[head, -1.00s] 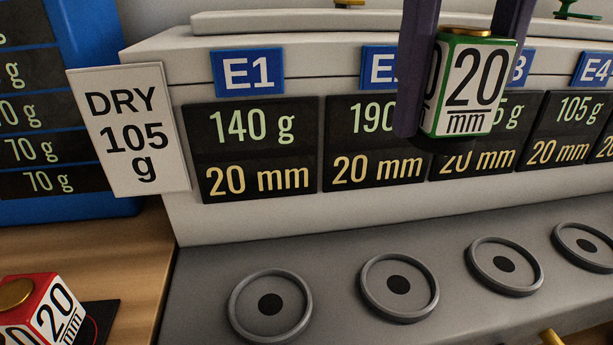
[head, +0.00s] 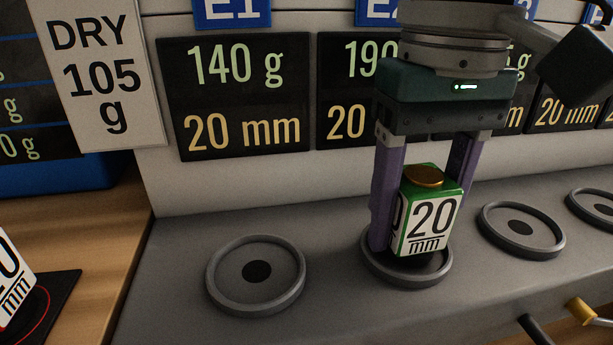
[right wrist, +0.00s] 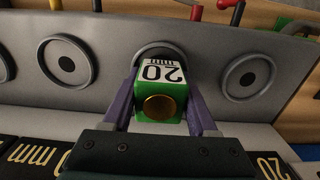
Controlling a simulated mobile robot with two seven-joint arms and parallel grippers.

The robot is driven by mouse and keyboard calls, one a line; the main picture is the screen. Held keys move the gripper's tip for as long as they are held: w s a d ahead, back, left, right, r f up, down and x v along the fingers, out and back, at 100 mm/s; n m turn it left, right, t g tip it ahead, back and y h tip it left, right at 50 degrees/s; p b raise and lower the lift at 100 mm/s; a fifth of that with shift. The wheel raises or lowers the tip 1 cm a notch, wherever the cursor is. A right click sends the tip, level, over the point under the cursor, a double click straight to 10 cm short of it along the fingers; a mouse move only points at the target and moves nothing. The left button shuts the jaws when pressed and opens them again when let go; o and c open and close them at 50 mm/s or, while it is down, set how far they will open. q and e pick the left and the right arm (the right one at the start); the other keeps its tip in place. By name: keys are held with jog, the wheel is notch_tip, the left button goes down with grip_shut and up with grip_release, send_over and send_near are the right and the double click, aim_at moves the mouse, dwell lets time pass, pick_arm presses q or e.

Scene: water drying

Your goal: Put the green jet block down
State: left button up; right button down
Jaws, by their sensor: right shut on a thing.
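The green jet block (head: 428,222) has white faces marked "20 mm" and a gold disc on top. My right gripper (head: 420,225) is shut on it, one purple finger on each side. The block is upright at the second ring (head: 380,272) from the left, below the E2 panel; I cannot tell whether it touches the surface. In the right wrist view the block (right wrist: 161,100) shows between the fingers with the ring partly hidden behind it. My left gripper is out of view.
Empty ring seats stand on the grey ledge to the left (head: 255,275) and right (head: 520,230). A white "DRY 105 g" card (head: 98,80) stands at the left. A block with a "20 mm" face (head: 14,280) sits on a dark pad at lower left.

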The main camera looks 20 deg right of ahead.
aim_at(424, 174)
jog(key=shift+f, duration=0.15)
jog(key=c, duration=0.6)
grip_release()
jog(key=shift+d+f, duration=0.1)
jog(key=shift+f, duration=0.05)
jog(key=o, duration=0.4)
jog(key=shift+f, duration=0.25)
jog(key=shift+r, duration=0.2)
notch_tip(424, 174, up, 13)
jog(key=p, duration=0.5)
